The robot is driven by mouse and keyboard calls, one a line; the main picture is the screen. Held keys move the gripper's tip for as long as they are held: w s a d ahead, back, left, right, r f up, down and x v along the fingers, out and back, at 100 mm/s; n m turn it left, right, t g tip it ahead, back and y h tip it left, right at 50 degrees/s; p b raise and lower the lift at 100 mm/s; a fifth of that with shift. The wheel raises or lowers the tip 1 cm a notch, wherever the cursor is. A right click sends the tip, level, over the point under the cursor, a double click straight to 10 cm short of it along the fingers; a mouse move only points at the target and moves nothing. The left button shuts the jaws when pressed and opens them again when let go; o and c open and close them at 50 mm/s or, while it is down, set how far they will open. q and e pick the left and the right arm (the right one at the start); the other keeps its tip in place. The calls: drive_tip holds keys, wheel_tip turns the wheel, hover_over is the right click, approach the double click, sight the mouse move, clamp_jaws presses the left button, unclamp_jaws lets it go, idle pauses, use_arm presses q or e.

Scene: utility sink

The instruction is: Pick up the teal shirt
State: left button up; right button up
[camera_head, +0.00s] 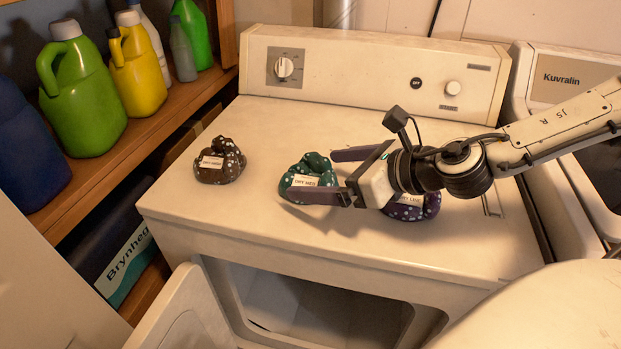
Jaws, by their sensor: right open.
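The teal shirt (316,164) is a crumpled, white-dotted bundle on top of the white dryer, with a white label reading what looks like "DRY MED". My right gripper (313,175) comes in from the right with its jaws apart. Its near finger crosses in front of the shirt's lower edge, and its far finger tip is beside the shirt's upper right edge. I cannot tell whether either finger touches it. Nothing shows as held. My left gripper is not in view.
A brown dotted bundle (222,164) lies to the left on the dryer top (250,225). A purple dotted bundle (418,208) lies partly under my right gripper. The dryer's control panel (370,77) rises behind. Bottles (82,95) stand on a shelf at left. The dryer door (180,315) hangs open below.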

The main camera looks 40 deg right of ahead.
sight(306, 171)
drive_tip(key=shift+b+x, duration=0.35)
drive_tip(key=shift+x, duration=0.6)
drive_tip(key=shift+w+f+b, duration=0.35)
drive_tip(key=shift+w+f, duration=0.1)
drive_tip(key=shift+w, duration=0.2)
drive_tip(key=shift+w+a, duration=0.15)
drive_tip(key=shift+w, duration=0.05)
drive_tip(key=shift+w+a, duration=0.1)
drive_tip(key=shift+w, duration=0.05)
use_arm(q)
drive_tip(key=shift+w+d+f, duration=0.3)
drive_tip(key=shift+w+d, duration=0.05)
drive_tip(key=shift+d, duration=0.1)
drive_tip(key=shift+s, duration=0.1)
use_arm(e)
drive_tip(key=c, duration=1.2)
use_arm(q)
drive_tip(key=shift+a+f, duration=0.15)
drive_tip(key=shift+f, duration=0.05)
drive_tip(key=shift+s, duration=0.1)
use_arm(e)
drive_tip(key=shift+r, duration=0.15)
